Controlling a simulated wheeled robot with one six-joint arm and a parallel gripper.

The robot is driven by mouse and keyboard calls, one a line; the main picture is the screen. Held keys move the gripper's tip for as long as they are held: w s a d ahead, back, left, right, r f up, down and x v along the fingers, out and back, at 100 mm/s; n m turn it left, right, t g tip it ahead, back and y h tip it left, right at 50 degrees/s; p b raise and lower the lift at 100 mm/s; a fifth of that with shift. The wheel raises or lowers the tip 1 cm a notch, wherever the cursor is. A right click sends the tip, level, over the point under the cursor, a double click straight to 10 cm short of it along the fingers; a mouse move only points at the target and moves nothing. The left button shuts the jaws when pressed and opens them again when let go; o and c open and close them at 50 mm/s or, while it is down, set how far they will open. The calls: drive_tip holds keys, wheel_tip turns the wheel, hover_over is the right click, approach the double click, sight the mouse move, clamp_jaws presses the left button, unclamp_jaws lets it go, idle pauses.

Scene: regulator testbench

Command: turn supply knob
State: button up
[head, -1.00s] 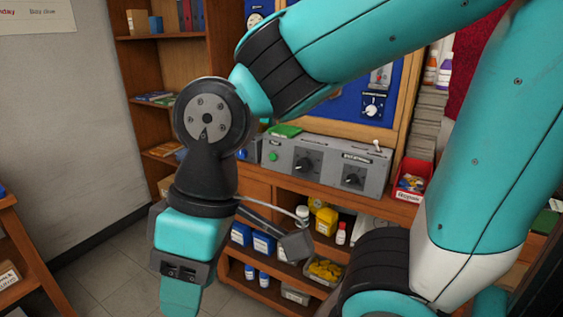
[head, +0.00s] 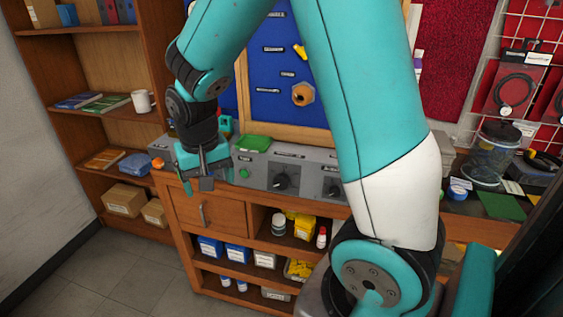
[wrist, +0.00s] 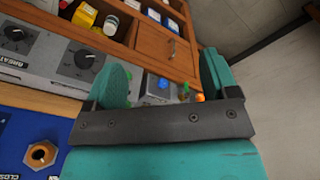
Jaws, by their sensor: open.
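A long grey panel (head: 262,173) on the wooden cabinet carries two black dial knobs, one nearer the middle (head: 285,183) and one partly hidden by my arm (head: 332,189). Both dials also show upside down in the wrist view, at its left. At the left end of the bench is a small grey unit (head: 161,149) with an orange round knob (head: 157,163). I cannot read which is the supply knob. My gripper (head: 198,186) hangs between the unit and the panel's left end. In the wrist view its fingers (wrist: 163,72) are apart and empty; the orange knob shows near the right finger.
Below, the wooden cabinet has a closed door (head: 203,211) and open shelves with bottles and boxes. A green book (head: 254,143) lies on the panel. A glass jar (head: 488,152) stands at right. A bookcase with a white mug (head: 143,101) stands at left.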

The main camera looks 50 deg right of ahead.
drive_tip(key=w+d+m+g+h+p, duration=0.1)
drive_tip(key=w+d+m+h+p, duration=0.3)
drive_tip(key=d, duration=0.7)
drive_tip(key=m+g+p, duration=0.1)
drive_tip(key=m+p, duration=0.1)
drive_tip(key=m, duration=0.1)
approach(279, 181)
drive_tip(key=shift+h, duration=0.4)
drive_tip(key=p+x, duration=0.1)
drive_tip(key=x, duration=0.2)
drive_tip(key=p+x, duration=0.2)
drive_tip(key=x, duration=0.2)
drive_tip(key=p+x, duration=0.2)
drive_tip(key=x, duration=0.1)
drive_tip(key=shift+s+a+f, duration=0.1)
drive_tip(key=shift+f, duration=0.35)
drive_tip(key=c, duration=0.9)
